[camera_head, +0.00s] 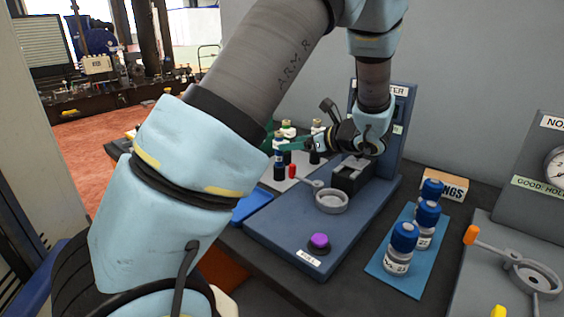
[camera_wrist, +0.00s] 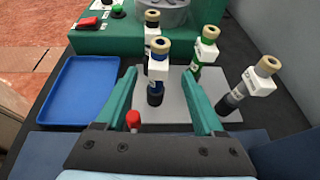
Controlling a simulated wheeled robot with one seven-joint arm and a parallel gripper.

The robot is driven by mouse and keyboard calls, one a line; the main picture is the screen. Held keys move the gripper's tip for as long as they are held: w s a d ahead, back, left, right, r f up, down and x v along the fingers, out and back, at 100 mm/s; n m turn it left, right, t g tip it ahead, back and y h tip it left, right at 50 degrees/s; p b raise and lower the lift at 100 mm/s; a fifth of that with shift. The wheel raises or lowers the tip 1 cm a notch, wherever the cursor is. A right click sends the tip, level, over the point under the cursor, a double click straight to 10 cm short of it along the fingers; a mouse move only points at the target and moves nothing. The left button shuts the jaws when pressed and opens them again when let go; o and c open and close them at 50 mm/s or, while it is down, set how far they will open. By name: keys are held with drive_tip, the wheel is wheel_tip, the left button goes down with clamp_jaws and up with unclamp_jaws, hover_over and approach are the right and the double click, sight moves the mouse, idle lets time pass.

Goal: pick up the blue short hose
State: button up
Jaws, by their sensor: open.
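The blue short hose (camera_wrist: 158,70) stands upright on a grey plate (camera_wrist: 222,112), with a tan top, a white tag and a dark lower end. In the wrist view it appears in the gap between the green fingers of my gripper (camera_wrist: 160,78), which is open; I see no contact.
A blue tray (camera_wrist: 80,88) lies left of the plate. A green machine base (camera_wrist: 115,40) with red and green buttons stands behind. A red-tipped lever (camera_wrist: 133,120) rises close to my fingers. Blue-capped bottles (camera_head: 404,245) stand on a mat at right.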

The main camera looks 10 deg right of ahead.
sight(280, 157)
drive_tip(key=p+x, duration=0.2)
drive_tip(key=x, duration=0.4)
drive_tip(key=shift+w+a+f, duration=0.1)
drive_tip(key=shift+a+f, duration=0.05)
drive_tip(key=shift+a, duration=0.1)
clamp_jaws()
idle(0.3)
idle(0.9)
